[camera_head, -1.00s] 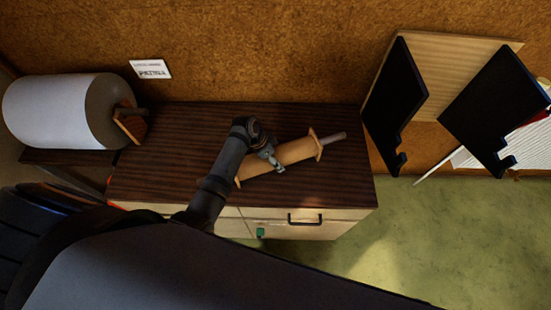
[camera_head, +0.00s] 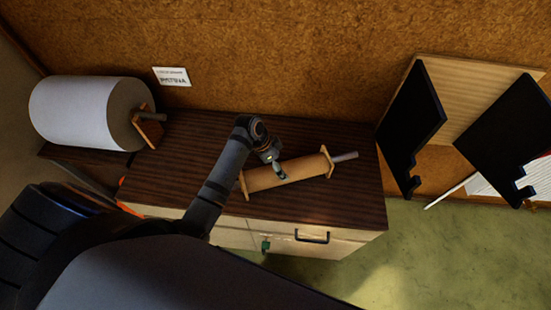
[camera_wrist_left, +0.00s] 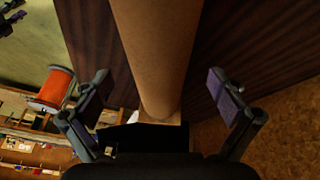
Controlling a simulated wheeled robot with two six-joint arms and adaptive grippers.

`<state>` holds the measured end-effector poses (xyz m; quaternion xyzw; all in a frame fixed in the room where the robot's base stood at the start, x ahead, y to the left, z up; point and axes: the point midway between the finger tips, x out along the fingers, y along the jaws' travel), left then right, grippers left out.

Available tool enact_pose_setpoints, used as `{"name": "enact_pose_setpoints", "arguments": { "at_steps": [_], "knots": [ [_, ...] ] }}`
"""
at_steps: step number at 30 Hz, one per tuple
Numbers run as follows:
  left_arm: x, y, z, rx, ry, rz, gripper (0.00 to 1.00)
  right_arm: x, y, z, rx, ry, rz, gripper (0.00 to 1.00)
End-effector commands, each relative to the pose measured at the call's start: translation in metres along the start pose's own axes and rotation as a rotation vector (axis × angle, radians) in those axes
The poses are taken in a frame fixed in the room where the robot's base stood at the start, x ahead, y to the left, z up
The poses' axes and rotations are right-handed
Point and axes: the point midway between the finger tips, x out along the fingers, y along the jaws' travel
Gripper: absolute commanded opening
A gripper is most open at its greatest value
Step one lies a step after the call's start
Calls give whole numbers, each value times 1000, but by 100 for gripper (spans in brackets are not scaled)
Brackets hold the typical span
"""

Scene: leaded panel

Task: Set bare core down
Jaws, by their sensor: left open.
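The bare core (camera_head: 292,172) is a tan tube with square wooden end plates and a grey shaft end sticking out at the right. It lies slantwise on the dark wooden cabinet top (camera_head: 345,210) in the head view. My left gripper (camera_head: 279,172) is at the middle of the core, just over it. In the left wrist view the tan core (camera_wrist_left: 158,50) runs between the two spread fingers of my left gripper (camera_wrist_left: 163,92), with a gap on both sides. The left gripper is open. My right gripper is not in view.
Two black notched brackets (camera_head: 412,125) on a light board (camera_head: 470,95) rise right of the cabinet. A white label (camera_head: 172,76) is on the brown wall. The cabinet top behind the core is clear.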

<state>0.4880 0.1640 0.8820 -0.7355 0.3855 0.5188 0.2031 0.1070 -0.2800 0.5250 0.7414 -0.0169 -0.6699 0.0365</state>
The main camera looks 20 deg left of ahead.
Motion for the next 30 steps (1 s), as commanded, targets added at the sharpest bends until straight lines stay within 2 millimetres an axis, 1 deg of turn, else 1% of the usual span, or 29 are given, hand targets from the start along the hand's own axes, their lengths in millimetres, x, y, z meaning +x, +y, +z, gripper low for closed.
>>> {"name": "enact_pose_setpoints", "arguments": {
  "at_steps": [1, 4, 7, 10, 14, 30],
  "knots": [
    [-12, -1, 1, 2, 0, -4, 96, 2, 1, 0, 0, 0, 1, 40],
    [-33, 0, 1, 3, -1, -2, 96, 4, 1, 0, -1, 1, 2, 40],
    [-49, -1, 1, 1, 0, -2, 96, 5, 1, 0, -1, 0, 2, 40],
    [-58, 0, 0, 0, 0, 0, 96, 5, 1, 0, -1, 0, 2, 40],
    [-61, 0, 0, 0, -1, 1, 96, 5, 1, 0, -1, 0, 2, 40],
    [-60, 0, 0, -1, -1, 2, 96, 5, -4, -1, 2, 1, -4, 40]
  ]
}}
